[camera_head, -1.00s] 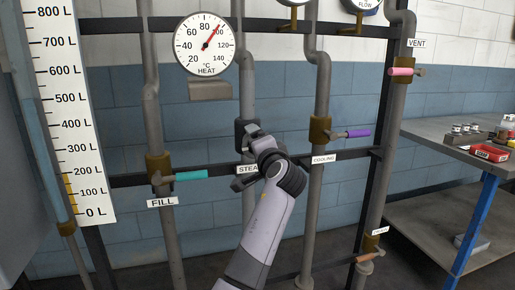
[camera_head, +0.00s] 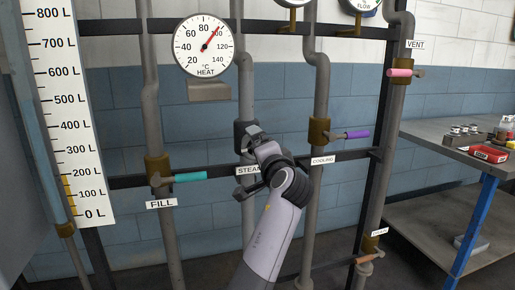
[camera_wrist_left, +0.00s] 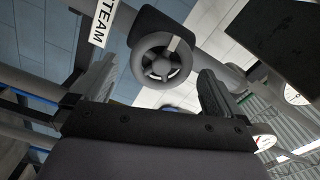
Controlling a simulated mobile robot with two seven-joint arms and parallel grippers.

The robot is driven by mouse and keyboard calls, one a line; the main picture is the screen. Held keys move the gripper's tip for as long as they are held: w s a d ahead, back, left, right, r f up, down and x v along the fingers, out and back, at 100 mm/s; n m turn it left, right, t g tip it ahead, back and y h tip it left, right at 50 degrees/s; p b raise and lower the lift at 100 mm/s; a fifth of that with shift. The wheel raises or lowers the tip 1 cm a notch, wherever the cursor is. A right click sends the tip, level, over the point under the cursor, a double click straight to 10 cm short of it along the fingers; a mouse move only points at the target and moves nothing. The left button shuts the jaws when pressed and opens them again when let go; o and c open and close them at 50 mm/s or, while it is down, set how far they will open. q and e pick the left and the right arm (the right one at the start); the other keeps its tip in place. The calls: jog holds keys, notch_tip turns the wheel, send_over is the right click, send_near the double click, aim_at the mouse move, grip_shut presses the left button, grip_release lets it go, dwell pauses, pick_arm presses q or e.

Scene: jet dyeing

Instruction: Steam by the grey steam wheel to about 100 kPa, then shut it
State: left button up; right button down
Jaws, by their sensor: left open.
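My left gripper (camera_head: 246,165) is in front of the steam valve (camera_head: 246,130), a dark body on a grey pipe above the STEAM label (camera_head: 247,170). In the left wrist view the grey spoked steam wheel (camera_wrist_left: 160,62) faces me, with the STEAM label (camera_wrist_left: 103,20) beside it. The open fingers of the left gripper (camera_wrist_left: 158,78) stand on either side of the wheel, apart from it as far as I can see. In the head view my gripper hides the wheel. No kPa scale is readable; two gauges (camera_head: 293,3) (camera_head: 360,5) are cut off at the top. My right gripper is not in view.
The HEAT dial (camera_head: 205,45) points just below 100 °C. Nearby handles are teal at FILL (camera_head: 190,176), purple at COOLING (camera_head: 357,134) and pink at VENT (camera_head: 399,72). A level scale (camera_head: 70,110) is at left, a workbench (camera_head: 440,138) at right.

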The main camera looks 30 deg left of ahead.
pick_arm(q)
jog(key=shift+v, duration=2.15)
dwell(5.8)
